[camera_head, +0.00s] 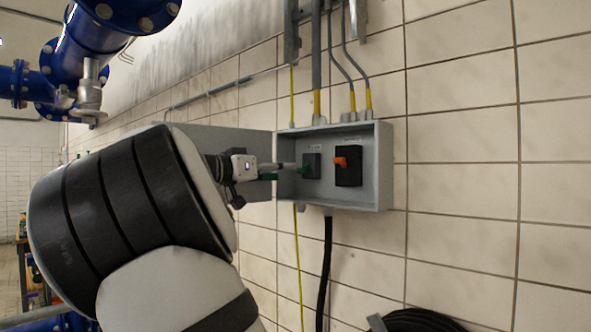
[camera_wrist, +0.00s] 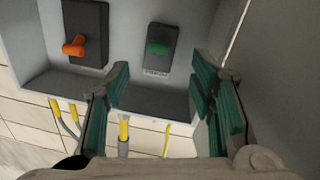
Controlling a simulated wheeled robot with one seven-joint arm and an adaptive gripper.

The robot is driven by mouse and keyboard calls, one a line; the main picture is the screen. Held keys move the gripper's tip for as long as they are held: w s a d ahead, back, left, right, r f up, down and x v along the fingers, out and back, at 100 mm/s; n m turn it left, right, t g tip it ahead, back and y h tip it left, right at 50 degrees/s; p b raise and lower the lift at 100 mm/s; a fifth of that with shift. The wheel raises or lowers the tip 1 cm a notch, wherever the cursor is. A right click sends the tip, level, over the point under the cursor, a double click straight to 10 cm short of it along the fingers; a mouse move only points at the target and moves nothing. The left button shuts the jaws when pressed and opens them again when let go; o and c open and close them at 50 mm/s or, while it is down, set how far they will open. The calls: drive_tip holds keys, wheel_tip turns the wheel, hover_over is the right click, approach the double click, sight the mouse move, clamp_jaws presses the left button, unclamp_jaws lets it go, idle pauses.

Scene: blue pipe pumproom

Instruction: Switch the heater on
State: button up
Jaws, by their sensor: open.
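A grey switch box (camera_head: 384,165) hangs open on the tiled wall. In it sit a black switch with an orange lever (camera_head: 341,161) and a dark switch to its left (camera_head: 312,160). The wrist view shows the orange-lever switch (camera_wrist: 75,46) at left and the dark switch with a green face (camera_wrist: 159,47) near the middle. Their labels are too small to read. My gripper (camera_wrist: 161,76) is open and empty, its green-padded fingers either side of the green-faced switch in the picture. In the head view my gripper (camera_head: 290,168) reaches into the box's left side. Contact cannot be told.
The box's open door (camera_head: 220,147) stands out left of it, partly behind my arm. Conduits (camera_head: 316,60) enter from above; a black cable (camera_head: 326,250) hangs below. Blue pipes (camera_head: 85,55) are at upper left. A black hose coil (camera_head: 420,320) is at lower right.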

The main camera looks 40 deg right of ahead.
sight(300, 170)
drive_tip(key=d, duration=0.6)
drive_tip(key=shift+w+d, duration=0.2)
drive_tip(key=shift+d, duration=0.15)
drive_tip(key=c, duration=1.1)
